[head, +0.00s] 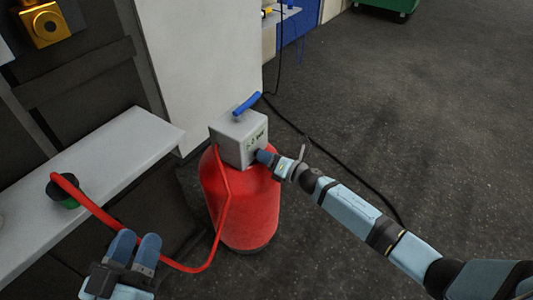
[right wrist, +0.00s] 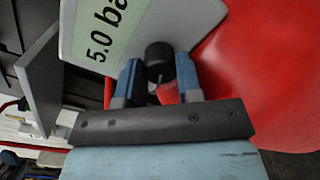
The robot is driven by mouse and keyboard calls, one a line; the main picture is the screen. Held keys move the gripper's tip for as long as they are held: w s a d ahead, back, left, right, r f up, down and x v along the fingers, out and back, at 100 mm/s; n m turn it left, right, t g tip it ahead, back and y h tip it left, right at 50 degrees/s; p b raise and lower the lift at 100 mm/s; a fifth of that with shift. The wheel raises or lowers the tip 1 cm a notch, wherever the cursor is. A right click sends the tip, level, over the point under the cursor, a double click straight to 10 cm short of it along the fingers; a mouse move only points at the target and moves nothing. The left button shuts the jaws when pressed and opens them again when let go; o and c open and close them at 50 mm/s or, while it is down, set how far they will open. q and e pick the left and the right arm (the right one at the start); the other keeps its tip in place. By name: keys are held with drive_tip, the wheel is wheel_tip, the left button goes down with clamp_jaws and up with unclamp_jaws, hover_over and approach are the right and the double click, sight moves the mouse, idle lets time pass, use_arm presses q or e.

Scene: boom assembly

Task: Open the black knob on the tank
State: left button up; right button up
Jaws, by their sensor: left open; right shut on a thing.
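The red tank (head: 245,210) stands on the floor with a grey box (head: 238,132) on top. In the right wrist view the box face (right wrist: 135,25) carries a green label reading "5.0 ba". The black knob (right wrist: 160,58) sticks out from the box's lower part. My right gripper (right wrist: 158,78) is shut on the knob, one blue finger on each side. In the head view my right gripper (head: 264,156) is at the box's front, and the knob is hidden there.
A blue handle (head: 246,104) sits on the box top. A red hose (head: 185,268) runs from the box to a black and green fitting (head: 63,190) on the white shelf (head: 105,165). A black cable (head: 345,165) crosses the floor. The floor at right is otherwise clear.

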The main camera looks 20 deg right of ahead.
drive_tip(key=shift+r+m+p, duration=0.25)
drive_tip(key=shift+m+p, duration=0.4)
drive_tip(key=shift+m, duration=0.25)
drive_tip(key=m+p, duration=0.3)
drive_tip(key=m, duration=0.2)
drive_tip(key=shift+p, duration=0.35)
drive_tip(key=m+p, duration=0.3)
drive_tip(key=m, duration=0.2)
drive_tip(key=shift+m+g, duration=0.3)
drive_tip(key=m+p, duration=0.2)
drive_tip(key=m, duration=0.2)
drive_tip(key=shift+w+d+f+m, duration=0.1)
drive_tip(key=shift+m, duration=0.2)
drive_tip(key=m+p, duration=0.1)
drive_tip(key=m, duration=0.2)
drive_tip(key=shift+y, duration=0.3)
drive_tip(key=m, duration=0.4)
drive_tip(key=shift+f+m, duration=0.1)
drive_tip(key=shift+m, duration=0.3)
use_arm(q)
drive_tip(key=s+a+f+g+y, duration=0.2)
drive_tip(key=a+f+g+y, duration=0.3)
drive_tip(key=f, duration=0.4)
drive_tip(key=shift+s+a+f+g+p, duration=0.2)
drive_tip(key=shift+a+f+g+p, duration=0.1)
drive_tip(key=shift+a+f+g, duration=0.15)
use_arm(e)
drive_tip(key=m, duration=0.4)
drive_tip(key=shift+m+y, duration=0.3)
drive_tip(key=shift+m, duration=0.1)
